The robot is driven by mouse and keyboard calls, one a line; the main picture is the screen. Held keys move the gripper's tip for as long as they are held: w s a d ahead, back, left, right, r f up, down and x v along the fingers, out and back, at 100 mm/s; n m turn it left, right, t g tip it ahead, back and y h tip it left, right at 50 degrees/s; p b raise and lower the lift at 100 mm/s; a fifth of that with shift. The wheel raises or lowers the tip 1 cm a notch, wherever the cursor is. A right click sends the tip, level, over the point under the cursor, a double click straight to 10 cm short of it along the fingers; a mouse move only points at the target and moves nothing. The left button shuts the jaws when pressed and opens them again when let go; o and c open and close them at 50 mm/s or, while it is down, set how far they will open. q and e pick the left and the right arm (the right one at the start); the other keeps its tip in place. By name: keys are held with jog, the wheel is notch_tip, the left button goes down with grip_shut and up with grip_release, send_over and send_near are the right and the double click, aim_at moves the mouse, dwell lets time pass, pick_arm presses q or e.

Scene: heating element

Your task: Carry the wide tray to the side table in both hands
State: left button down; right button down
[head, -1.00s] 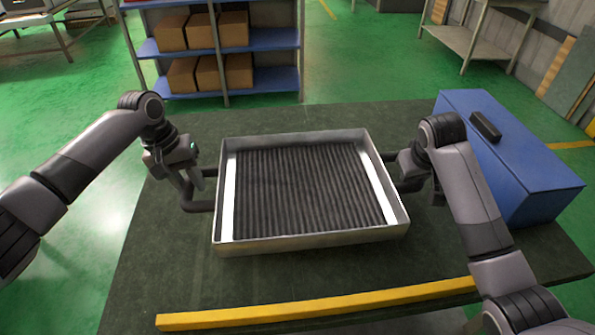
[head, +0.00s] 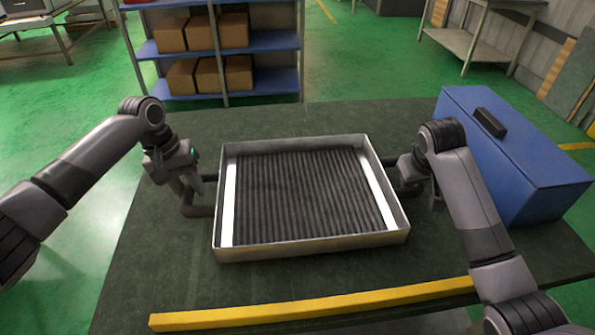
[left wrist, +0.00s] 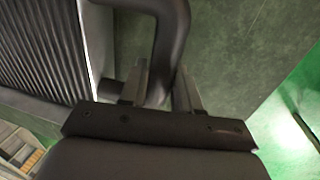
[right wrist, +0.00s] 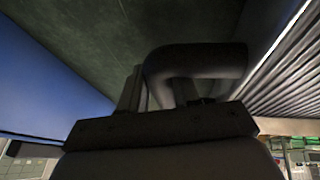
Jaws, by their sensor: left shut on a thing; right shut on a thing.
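The wide tray (head: 310,246) is a shallow metal frame with dark ribbed lining and a white strip along each side. It is level over the green table, and I cannot tell whether it touches the top. My left gripper (head: 191,188) is shut on the dark bent handle (head: 199,211) at the tray's left side. That handle also shows between the fingers in the left wrist view (left wrist: 172,40). My right gripper (head: 424,188) is shut on the right handle, which the right wrist view shows (right wrist: 200,60). The fingers partly hide both handles.
A blue box (head: 535,160) with a black handle stands close to my right arm on the table (head: 260,290). A yellow strip (head: 310,306) marks the table's near edge. A blue shelf unit (head: 270,82) with brown cartons stands behind, and a metal side table (head: 470,50) is at the back right.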

pick_arm(q)
jog(key=shift+w+f+b, duration=0.1)
jog(key=shift+f+b, duration=0.45)
jog(key=shift+b, duration=0.2)
pick_arm(e)
jog(key=shift+w+d+f, duration=0.1)
jog(key=shift+f, duration=0.4)
pick_arm(q)
jog(key=c, duration=1.1)
grip_release()
jog(key=shift+f, duration=0.3)
pick_arm(e)
jog(key=c, duration=1.1)
grip_release()
jog(key=shift+f, duration=0.35)
pick_arm(q)
jog(key=o, duration=0.3)
jog(key=shift+s+r, duration=0.15)
jog(key=shift+s, duration=0.1)
pick_arm(e)
jog(key=o, duration=0.3)
jog(key=shift+s+r, duration=0.15)
jog(key=shift+s, duration=0.1)
pick_arm(q)
notch_tip(320, 180, up, 12)
jog(key=a, duration=0.2)
jog(key=shift+a, duration=0.2)
pick_arm(e)
jog(key=v, duration=1.2)
